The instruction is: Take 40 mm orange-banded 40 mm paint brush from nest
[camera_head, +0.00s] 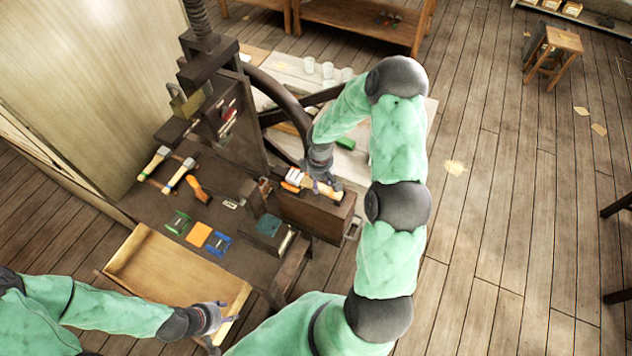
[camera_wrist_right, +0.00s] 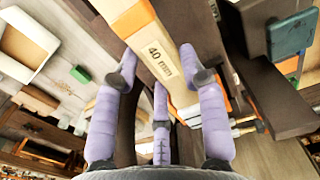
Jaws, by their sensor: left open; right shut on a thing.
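A pale wooden piece marked "40 mm" with orange edging, which I take for the 40 mm paint brush (camera_wrist_right: 160,58), lies between the fingers of my right gripper (camera_wrist_right: 165,85) in the right wrist view. In the head view my right gripper (camera_head: 322,184) is over a dark box (camera_head: 318,212), likely the nest, at the right end of the press bench. White and orange pieces (camera_head: 294,178) show just left of it. I cannot tell whether the brush still touches the nest. My left gripper (camera_head: 222,319) is open and empty by the right edge of a light wooden tray.
On the bench lie white-headed tools (camera_head: 180,173), green, orange and blue flat pieces (camera_head: 199,234), and a teal-topped block (camera_head: 268,225). The light tray (camera_head: 175,268) looks empty.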

